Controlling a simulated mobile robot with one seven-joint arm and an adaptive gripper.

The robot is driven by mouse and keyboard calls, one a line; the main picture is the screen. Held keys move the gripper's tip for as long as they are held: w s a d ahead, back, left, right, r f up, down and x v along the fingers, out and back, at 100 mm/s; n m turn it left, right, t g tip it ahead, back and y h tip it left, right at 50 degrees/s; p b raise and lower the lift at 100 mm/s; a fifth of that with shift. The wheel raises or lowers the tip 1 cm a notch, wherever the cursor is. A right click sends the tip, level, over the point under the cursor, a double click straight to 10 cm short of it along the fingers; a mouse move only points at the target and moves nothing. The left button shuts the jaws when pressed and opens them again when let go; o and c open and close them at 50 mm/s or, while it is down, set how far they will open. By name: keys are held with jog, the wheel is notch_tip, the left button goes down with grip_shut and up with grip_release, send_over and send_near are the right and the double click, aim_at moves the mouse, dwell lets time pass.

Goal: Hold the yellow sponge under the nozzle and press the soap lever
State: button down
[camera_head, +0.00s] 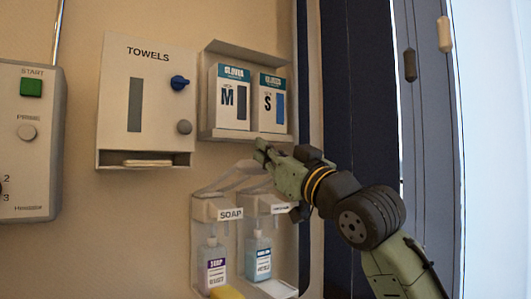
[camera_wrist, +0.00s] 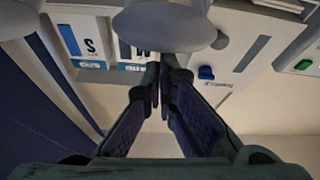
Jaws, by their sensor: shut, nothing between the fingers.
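The yellow sponge (camera_head: 227,292) lies at the bottom edge of the head view, below the left dispenser and partly cut off. The left dispenser, labelled SOAP (camera_head: 229,214), holds a white bottle with a purple label (camera_head: 215,265). Its pale lever (camera_head: 222,183) slopes out above the label. My gripper (camera_head: 260,150) is shut and empty, above the dispensers and in front of the glove holder's lower edge. In the wrist view, my shut fingertips (camera_wrist: 163,68) are close to a rounded pale part (camera_wrist: 165,25), probably a dispenser lever; I cannot tell whether they touch. The nozzle is not clear.
A second dispenser with a blue-labelled bottle (camera_head: 258,258) stands right of the soap. Above are a glove-box holder (camera_head: 207,125) and a towel dispenser (camera_head: 112,115) with a blue knob (camera_head: 180,82). A control panel (camera_head: 48,130) is at far left. A dark vertical panel (camera_head: 358,90) stands right.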

notch_tip(320, 180, down, 8)
jog(key=s+t+b, duration=0.1)
jog(key=b, duration=0.5)
jog(key=shift+d+y, duration=0.4)
jog(key=shift+d, duration=0.05)
jog(key=shift+r, duration=0.1)
jog(key=shift+s+r, duration=0.1)
jog(key=shift+s, duration=0.1)
notch_tip(320, 180, up, 4)
jog(key=p, duration=0.3)
jog(key=r+b+v, duration=0.1)
jog(key=b+v, duration=0.2)
jog(key=v, duration=0.7)
jog(key=shift+s+b, duration=0.35)
